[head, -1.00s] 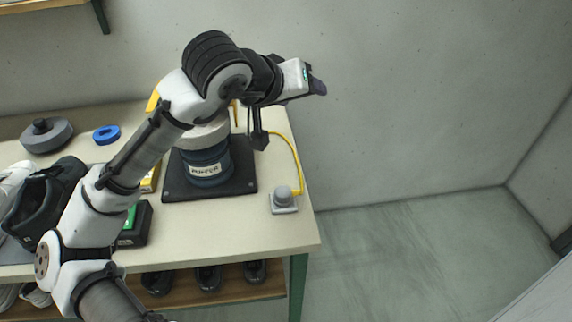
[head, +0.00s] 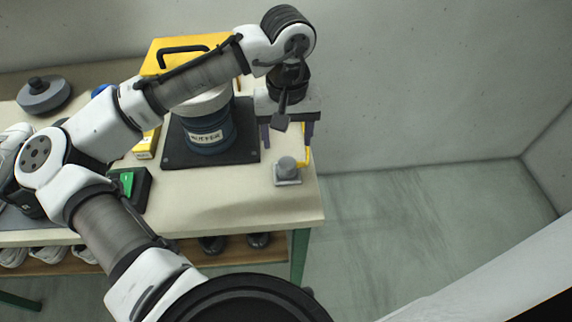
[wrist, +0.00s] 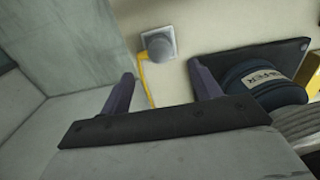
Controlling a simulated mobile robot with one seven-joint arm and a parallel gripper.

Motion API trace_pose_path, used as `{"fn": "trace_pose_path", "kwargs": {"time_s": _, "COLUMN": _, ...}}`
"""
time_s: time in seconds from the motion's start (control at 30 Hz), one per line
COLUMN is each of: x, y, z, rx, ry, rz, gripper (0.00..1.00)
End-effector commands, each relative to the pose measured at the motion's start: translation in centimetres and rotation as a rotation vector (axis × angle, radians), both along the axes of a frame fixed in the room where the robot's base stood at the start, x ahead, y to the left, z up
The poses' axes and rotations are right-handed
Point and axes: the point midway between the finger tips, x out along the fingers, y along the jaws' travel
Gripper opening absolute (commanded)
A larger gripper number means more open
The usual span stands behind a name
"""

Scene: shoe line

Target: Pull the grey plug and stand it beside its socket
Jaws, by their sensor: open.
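The grey plug (head: 287,163) is a short round knob standing on its pale square socket (head: 288,180), near the right end of the bench. A yellow cord (head: 307,148) runs from beside it toward the back. In the wrist view the plug (wrist: 159,44) is beyond the fingertips, with the socket plate partly behind it. My gripper (head: 287,142) points down above and behind the plug, its two dark purple fingers wide apart. It also shows open and empty in the wrist view (wrist: 163,76). It does not touch the plug.
Left of the socket, a blue container labelled BUFFER (head: 208,138) stands on a dark plate (head: 180,160). A yellow case (head: 165,58) is behind it. A green-topped black box (head: 130,186) is farther left.

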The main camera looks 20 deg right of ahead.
Motion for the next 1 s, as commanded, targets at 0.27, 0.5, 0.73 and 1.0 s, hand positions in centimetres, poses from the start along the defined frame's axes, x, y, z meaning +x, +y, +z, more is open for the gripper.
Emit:
{"fn": "trace_pose_path", "kwargs": {"time_s": 0.27, "x": 0.0, "y": 0.0, "z": -2.4, "rx": 0.0, "ry": 0.0, "rz": -0.001, "gripper": 0.63}}
{"fn": "trace_pose_path", "kwargs": {"time_s": 0.5, "x": 0.0, "y": 0.0, "z": -5.8, "rx": -0.001, "ry": -0.002, "rz": -0.001, "gripper": 0.63}}
{"fn": "trace_pose_path", "kwargs": {"time_s": 0.73, "x": 0.0, "y": 0.0, "z": -8.3, "rx": -0.002, "ry": 0.001, "rz": -0.002, "gripper": 0.63}}
{"fn": "trace_pose_path", "kwargs": {"time_s": 1.0, "x": 0.0, "y": 0.0, "z": -8.9, "rx": 0.0, "ry": -0.001, "rz": -0.001, "gripper": 0.63}}
